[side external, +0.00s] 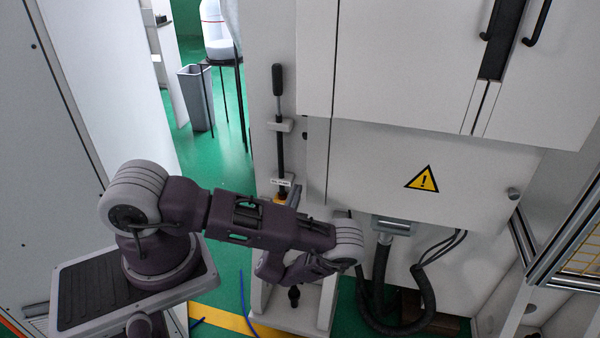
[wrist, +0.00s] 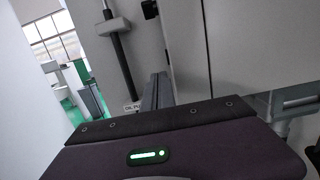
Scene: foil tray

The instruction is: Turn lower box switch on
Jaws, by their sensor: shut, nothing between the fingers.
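A long lever with a black handle (side external: 278,80) stands against the pale machine column, and its rod runs down through a small bracket (side external: 281,125). Below it is a small white label plate (side external: 281,182) with a yellow-orange part (side external: 280,197) just under it, partly behind my arm. The label (wrist: 131,107) shows in the wrist view beside the rod (wrist: 123,62). I cannot make out a box switch or its position; my forearm covers the area below the label. My gripper's fingers do not show in either view; my own dark purple arm link fills the lower wrist view.
The white machine cabinet (side external: 400,160) with a yellow warning sign (side external: 423,179) stands close to the right of my arm. Thick black hoses (side external: 378,290) hang below it. A grey bin (side external: 196,97) stands on the green floor (side external: 220,165) behind.

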